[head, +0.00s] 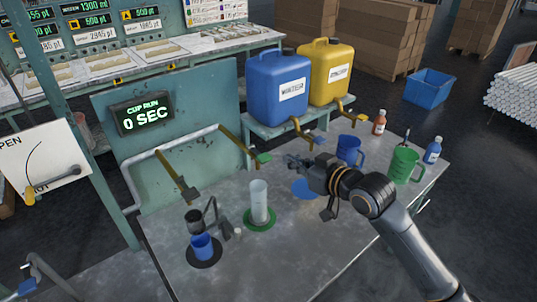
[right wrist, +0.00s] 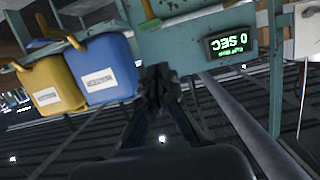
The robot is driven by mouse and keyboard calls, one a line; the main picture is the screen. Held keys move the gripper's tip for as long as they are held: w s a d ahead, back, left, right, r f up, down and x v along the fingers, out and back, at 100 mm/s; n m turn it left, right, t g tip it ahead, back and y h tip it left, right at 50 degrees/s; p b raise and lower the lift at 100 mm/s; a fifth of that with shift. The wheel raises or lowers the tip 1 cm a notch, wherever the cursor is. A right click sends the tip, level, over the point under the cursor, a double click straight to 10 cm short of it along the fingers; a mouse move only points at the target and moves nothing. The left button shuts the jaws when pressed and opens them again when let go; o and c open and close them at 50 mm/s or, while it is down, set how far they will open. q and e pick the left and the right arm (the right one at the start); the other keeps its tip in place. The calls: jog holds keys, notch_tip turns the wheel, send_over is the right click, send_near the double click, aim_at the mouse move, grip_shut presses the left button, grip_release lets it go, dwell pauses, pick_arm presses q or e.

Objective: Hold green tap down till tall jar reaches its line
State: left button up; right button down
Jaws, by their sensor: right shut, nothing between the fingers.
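The green tap (head: 263,158) is the green-ended lever on a brass spout that comes from the teal panel. The tall jar (head: 259,203) is a pale, clear cylinder standing upright on a green disc (head: 260,219), below and slightly left of the tap. Its line and any liquid inside are too small to make out. My right gripper (head: 291,160) is shut and empty, just right of the green tap, apparently apart from it. My left gripper is not in view.
A display (head: 144,114) reads 0 SEC. Blue (head: 278,88) and yellow (head: 331,73) jugs stand on a shelf behind my gripper. A blue mug (head: 349,150), a green mug (head: 403,165) and bottles stand right. A blue cup (head: 202,246) is left of the jar. The front tabletop is bare.

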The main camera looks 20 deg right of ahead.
jog(key=shift+w+d+r, duration=0.1)
jog(key=shift+w+r, duration=0.05)
jog(key=shift+r, duration=0.3)
jog(key=shift+w+d+r, duration=0.1)
jog(key=shift+r, duration=0.3)
jog(key=shift+w, duration=0.1)
jog(key=p, duration=0.4)
send_over(259, 154)
jog(key=s+d, duration=0.1)
jog(key=s, duration=0.3)
notch_tip(259, 154, down, 2)
jog(key=shift+s+d+f+p, duration=0.15)
jog(key=shift+f+p, duration=0.15)
jog(key=shift+f, duration=0.85)
jog(key=shift+s+d+f+p, duration=0.1)
jog(key=shift+f+p, duration=0.2)
jog(key=shift+f, duration=0.85)
jog(key=shift+w, duration=0.1)
